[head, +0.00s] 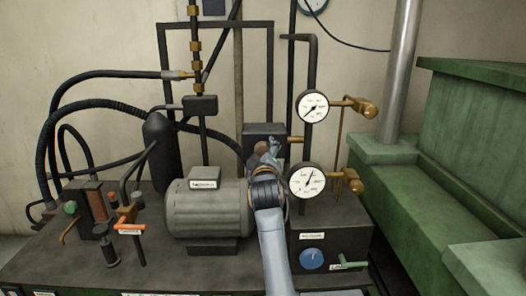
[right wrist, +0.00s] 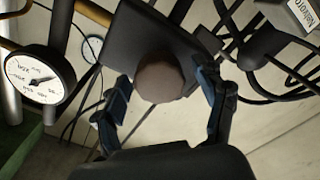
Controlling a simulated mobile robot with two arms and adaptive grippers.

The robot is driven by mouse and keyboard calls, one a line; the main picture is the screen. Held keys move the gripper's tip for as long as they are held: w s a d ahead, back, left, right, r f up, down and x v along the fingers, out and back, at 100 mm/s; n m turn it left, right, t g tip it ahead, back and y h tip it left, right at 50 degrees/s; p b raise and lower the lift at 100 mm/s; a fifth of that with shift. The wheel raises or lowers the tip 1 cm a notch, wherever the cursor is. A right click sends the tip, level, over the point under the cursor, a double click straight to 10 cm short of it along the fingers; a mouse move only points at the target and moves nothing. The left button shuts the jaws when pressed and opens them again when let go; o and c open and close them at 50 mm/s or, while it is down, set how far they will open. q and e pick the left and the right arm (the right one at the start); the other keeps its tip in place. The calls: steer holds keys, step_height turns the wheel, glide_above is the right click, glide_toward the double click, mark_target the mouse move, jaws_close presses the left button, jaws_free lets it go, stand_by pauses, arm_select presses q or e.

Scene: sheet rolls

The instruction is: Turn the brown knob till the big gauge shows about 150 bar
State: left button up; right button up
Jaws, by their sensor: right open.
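The brown knob (head: 261,147) sits on the front of a dark box behind the motor. It shows as a round brown cap in the right wrist view (right wrist: 160,82). My right gripper (head: 270,151) is at the knob, partly covering it in the head view. In the right wrist view its two blue-grey fingers are open, one on each side of the knob, with gaps visible. The big gauge (head: 306,180) is the lower white dial; its needle points up and slightly right. Its numbers are too small to read. My left gripper is not in view.
A smaller gauge (head: 312,106) stands above the big one, its needle toward lower left. A grey motor (head: 208,208) is left of my right arm. A blue knob (head: 312,259), brass valves (head: 361,107) and an orange lever (head: 130,227) are nearby. Black hoses run at left.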

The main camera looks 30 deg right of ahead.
steer(key=shift+c, duration=0.4)
steer(key=c, duration=1.1)
steer(key=shift+o, duration=0.2)
steer(key=shift+m, duration=1.1)
steer(key=o, duration=1.1)
steer(key=shift+o, duration=0.2)
